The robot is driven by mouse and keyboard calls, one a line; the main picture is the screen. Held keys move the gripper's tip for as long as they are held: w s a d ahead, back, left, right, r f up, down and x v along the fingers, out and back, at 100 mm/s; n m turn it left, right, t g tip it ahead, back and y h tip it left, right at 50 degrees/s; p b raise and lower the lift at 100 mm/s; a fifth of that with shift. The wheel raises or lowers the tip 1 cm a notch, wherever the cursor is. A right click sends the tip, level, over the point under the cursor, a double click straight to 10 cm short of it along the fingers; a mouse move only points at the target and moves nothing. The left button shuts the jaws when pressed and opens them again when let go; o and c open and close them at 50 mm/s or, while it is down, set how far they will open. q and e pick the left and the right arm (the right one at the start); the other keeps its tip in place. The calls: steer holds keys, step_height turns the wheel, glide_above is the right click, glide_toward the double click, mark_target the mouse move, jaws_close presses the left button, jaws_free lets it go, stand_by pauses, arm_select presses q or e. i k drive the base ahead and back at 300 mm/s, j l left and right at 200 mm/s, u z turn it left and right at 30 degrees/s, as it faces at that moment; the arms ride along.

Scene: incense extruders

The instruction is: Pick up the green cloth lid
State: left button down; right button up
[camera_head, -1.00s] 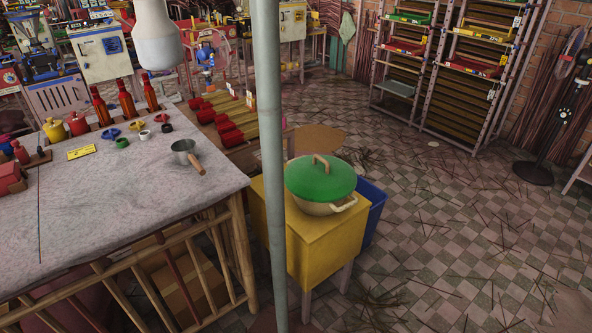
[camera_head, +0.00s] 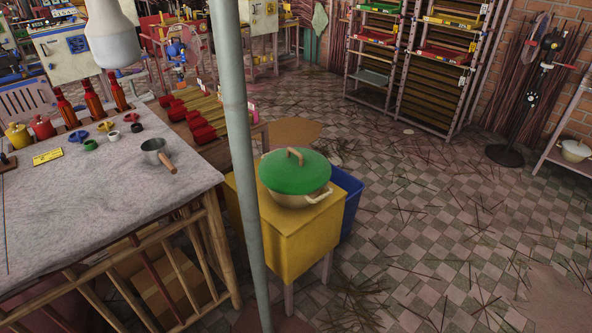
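The green lid (camera_head: 294,173) has a wooden handle on top. It sits on a cream pot (camera_head: 297,199) with light side handles. The pot stands on a yellow stool-like cabinet (camera_head: 290,238) right of the pole. The lid looks closed on the pot and fully visible. Neither of my grippers shows in the head view.
A grey pole (camera_head: 240,150) stands just left of the pot. A grey-topped table (camera_head: 80,213) at left holds a saucepan (camera_head: 158,152), red bottles and small lids. A blue bin (camera_head: 350,206) is behind the yellow cabinet. Tiled floor at right is open, with scattered sticks.

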mark_target(290, 170)
steer(key=i+l+u, duration=0.1)
steer(key=u, duration=0.75)
steer(key=l+u, duration=1)
steer(key=l, duration=0.8)
